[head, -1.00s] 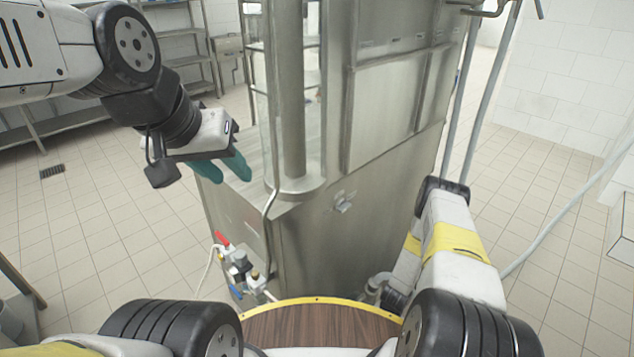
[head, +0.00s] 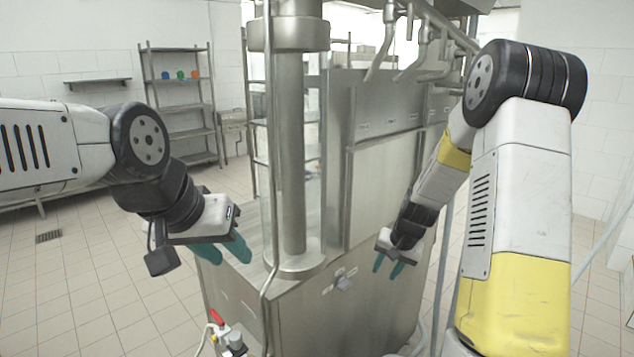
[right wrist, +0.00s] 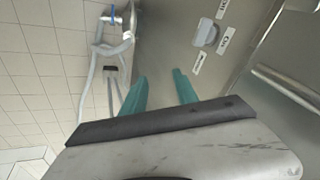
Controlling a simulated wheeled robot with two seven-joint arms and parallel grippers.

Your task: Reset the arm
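My left gripper (head: 222,252) is at the left in the head view, beside the left edge of the steel machine. Its two teal fingers are apart, with nothing seen between them. My right gripper (head: 387,267) is in front of the machine's front panel, pointing down. In the right wrist view its teal fingers (right wrist: 160,92) are spread apart and empty. A labelled knob (right wrist: 206,33) on the machine shows beyond the fingers there.
The steel cup-filling machine (head: 345,315) with a vertical column (head: 291,150) fills the middle. Nozzles (head: 421,45) hang at its top. A red-handled valve (head: 216,317) is at lower left. Shelves (head: 182,105) stand far back. Tiled floor (head: 90,290) is clear at left.

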